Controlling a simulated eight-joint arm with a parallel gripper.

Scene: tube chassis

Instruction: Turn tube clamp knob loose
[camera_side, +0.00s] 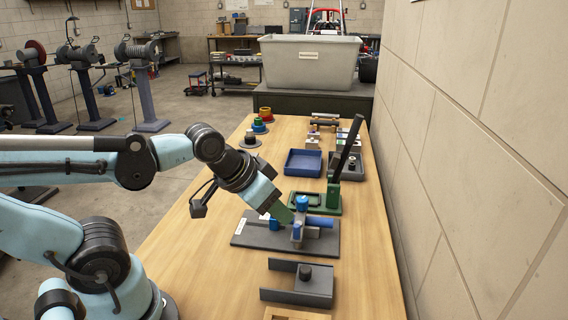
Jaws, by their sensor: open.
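The tube clamp (298,236) stands on a dark grey base plate (262,240) in the middle of the wooden bench. Its blue knob (302,203) is on top, upright. A blue tube (320,221) lies level through the clamp and sticks out to the right. My gripper (284,213) comes in from the upper left, tilted down, with its green fingers just left of the knob. It is open. From this view I cannot tell whether a finger touches the knob, and the far finger is partly hidden.
A green fixture with a tall black lever (345,148) stands close behind the clamp. A blue tray (303,162) lies farther back. A grey bracket (285,281) with a black knob sits in front. A block wall (480,150) borders the bench on the right. Bare wood (195,250) is free at the left.

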